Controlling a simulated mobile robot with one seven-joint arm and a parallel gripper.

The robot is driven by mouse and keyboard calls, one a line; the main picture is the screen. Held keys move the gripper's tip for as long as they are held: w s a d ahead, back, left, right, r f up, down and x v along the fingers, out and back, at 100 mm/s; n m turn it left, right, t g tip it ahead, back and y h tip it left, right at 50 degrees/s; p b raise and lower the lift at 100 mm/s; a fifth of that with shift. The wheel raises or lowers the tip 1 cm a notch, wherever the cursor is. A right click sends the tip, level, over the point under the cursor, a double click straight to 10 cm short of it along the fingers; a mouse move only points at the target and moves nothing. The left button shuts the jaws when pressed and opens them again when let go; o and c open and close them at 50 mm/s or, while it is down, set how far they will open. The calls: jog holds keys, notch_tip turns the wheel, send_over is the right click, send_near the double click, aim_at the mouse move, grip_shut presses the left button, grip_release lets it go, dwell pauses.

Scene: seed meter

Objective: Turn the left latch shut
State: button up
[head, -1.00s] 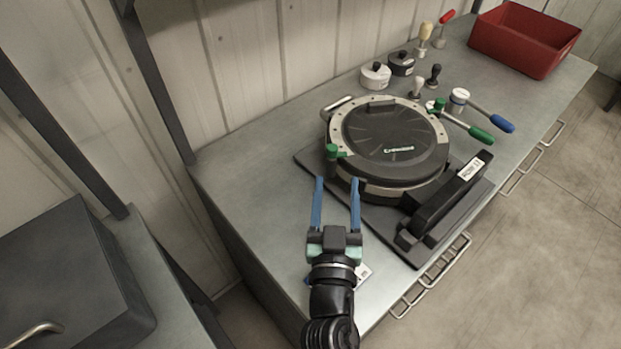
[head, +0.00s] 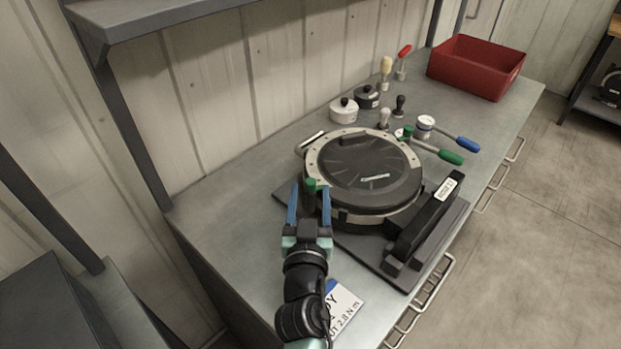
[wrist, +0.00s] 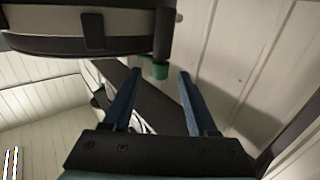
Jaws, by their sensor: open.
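The seed meter, a round dark housing with a pale rim (head: 325,163), stands on a dark base plate on the bench. The left latch (head: 311,187) is a green knob at the near left of its rim. My gripper (head: 309,190) is open, its two blue fingers pointing at the housing, one on each side of the green knob in the head view. In the wrist view the green latch (wrist: 160,70) shows beyond and between the open fingertips (wrist: 160,75). I cannot tell whether either finger touches it. The other green latch (head: 408,132) is at the far right of the rim.
A black bar with a label (head: 425,220) stands along the right of the base. Green-handled (head: 450,157) and blue-handled (head: 467,144) tools, small pots (head: 344,112) and a red bin (head: 474,68) stand farther back. A printed card (head: 343,308) lies near the front edge.

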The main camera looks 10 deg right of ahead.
aim_at(310, 188)
jog(key=shift+x, duration=1.75)
grip_shut()
